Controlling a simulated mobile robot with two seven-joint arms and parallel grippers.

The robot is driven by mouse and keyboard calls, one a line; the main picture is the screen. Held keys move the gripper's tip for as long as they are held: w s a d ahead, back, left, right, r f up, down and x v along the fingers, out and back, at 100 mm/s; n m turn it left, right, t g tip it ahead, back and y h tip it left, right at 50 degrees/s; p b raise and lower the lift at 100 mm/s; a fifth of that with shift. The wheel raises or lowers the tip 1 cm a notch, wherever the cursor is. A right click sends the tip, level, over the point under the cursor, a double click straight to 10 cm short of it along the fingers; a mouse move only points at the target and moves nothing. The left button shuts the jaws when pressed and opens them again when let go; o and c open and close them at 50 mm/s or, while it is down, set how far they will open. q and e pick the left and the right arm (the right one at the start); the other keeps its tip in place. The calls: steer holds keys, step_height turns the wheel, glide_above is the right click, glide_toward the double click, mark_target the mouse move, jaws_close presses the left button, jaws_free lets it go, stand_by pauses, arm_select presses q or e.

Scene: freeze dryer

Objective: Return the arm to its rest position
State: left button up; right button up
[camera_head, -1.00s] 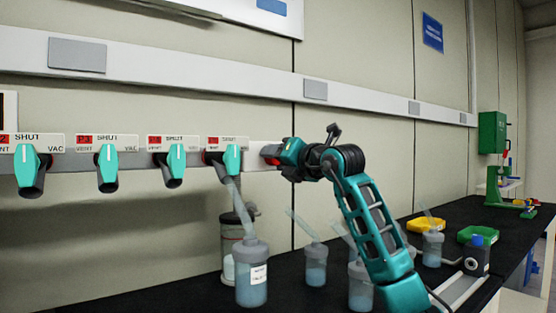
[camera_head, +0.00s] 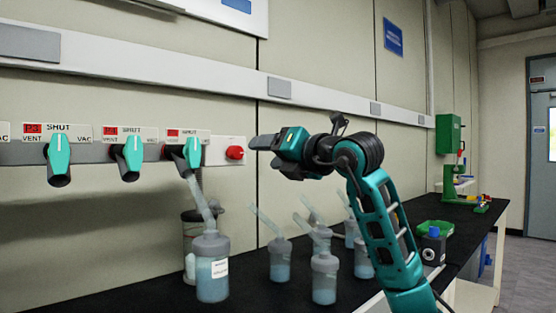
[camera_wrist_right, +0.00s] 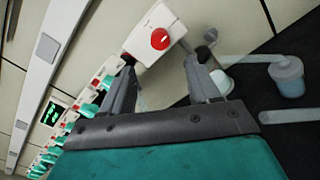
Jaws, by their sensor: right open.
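My right arm comes in from the lower right in the head view. Its right gripper (camera_head: 254,143) points left, open and empty, close to the right of the red knob (camera_head: 235,153) on the white end plate of the valve rail. In the right wrist view the two fingers of the right gripper (camera_wrist_right: 158,66) stand apart with nothing between them. The red knob (camera_wrist_right: 160,39) shows beyond the fingers there, apart from them. My left gripper is in neither view.
Several teal valve handles (camera_head: 59,157) line the rail at left. Several flasks with angled tubes, such as one (camera_head: 280,261), stand on the black bench (camera_head: 130,292).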

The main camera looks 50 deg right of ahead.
steer(key=shift+s+a, duration=0.1)
steer(key=shift+s, duration=0.9)
